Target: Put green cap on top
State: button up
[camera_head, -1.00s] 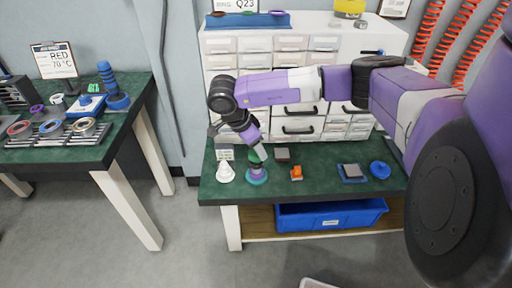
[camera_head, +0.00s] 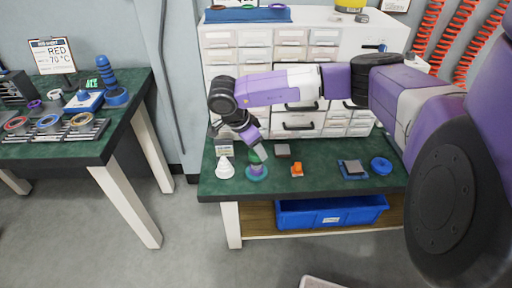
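The green cap (camera_head: 255,157) is a small dark green piece at the tip of my gripper (camera_head: 257,151), which appears shut on it. My gripper points down and partly hides the cap. Directly below is a small purple piece (camera_head: 257,170) on a round teal base (camera_head: 256,177), standing on the green-topped workbench. The cap is at or just above the top of the purple piece; I cannot tell whether they touch.
A white cone-shaped part (camera_head: 225,169) stands close on the left. An orange part (camera_head: 297,170), a dark grey block (camera_head: 282,151), a blue pad with a grey block (camera_head: 353,169) and a blue ring (camera_head: 381,166) are to the right. A drawer cabinet (camera_head: 305,43) stands behind.

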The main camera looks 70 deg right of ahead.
jog(key=shift+f+b, duration=0.6)
jog(key=shift+f, duration=0.25)
jog(key=o, duration=1.4)
jog(key=shift+r+p, duration=2.4)
jog(key=shift+r, duration=1.15)
jog(key=shift+f, duration=0.1)
